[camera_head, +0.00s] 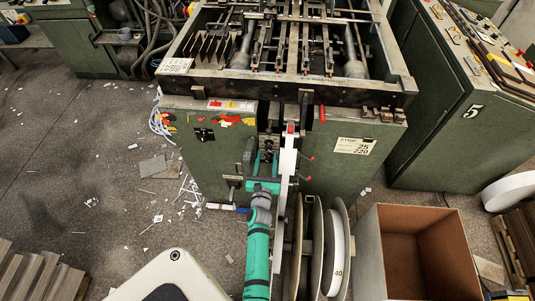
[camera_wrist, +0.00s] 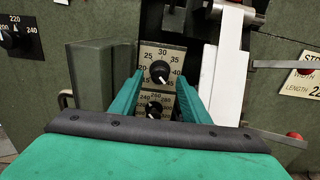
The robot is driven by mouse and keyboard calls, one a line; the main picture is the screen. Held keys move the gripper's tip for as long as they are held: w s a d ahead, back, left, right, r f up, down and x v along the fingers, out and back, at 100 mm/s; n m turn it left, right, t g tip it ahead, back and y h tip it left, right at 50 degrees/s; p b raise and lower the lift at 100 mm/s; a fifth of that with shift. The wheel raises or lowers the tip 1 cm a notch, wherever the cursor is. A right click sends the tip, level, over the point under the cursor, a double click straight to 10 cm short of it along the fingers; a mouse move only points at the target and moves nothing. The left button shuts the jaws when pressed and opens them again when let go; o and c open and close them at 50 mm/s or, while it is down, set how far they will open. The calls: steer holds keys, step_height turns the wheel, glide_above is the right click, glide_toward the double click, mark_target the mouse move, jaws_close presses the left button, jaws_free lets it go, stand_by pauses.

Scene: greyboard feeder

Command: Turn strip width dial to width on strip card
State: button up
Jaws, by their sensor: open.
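The strip width dial (camera_wrist: 160,72) is a black knob on a pale plate, seen in the wrist view, with marks including 25, 30 and 35. A small white pointer shows low on the knob; its exact reading is unclear. A second black knob (camera_wrist: 153,109) sits below it, with marks around 240 to 280. My gripper (camera_wrist: 160,80) is open, its teal fingers on either side of the upper knob; contact cannot be told. In the head view my gripper (camera_head: 265,168) is at the machine front. The strip card (camera_head: 357,146) reads 25 and 220; it is cut off in the wrist view (camera_wrist: 306,78).
A white strip (camera_head: 286,165) hangs close right of my gripper. Red-tipped levers (camera_wrist: 293,136) stick out at the right. Reels (camera_head: 338,250) and an open cardboard box (camera_head: 415,250) stand in front. Another dial (camera_wrist: 6,40) is at the far left. Scraps litter the floor.

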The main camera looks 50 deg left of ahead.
mark_target(269, 146)
steer(key=shift+x, duration=1.25)
steer(key=c, duration=1.1)
steer(key=shift+o, duration=0.2)
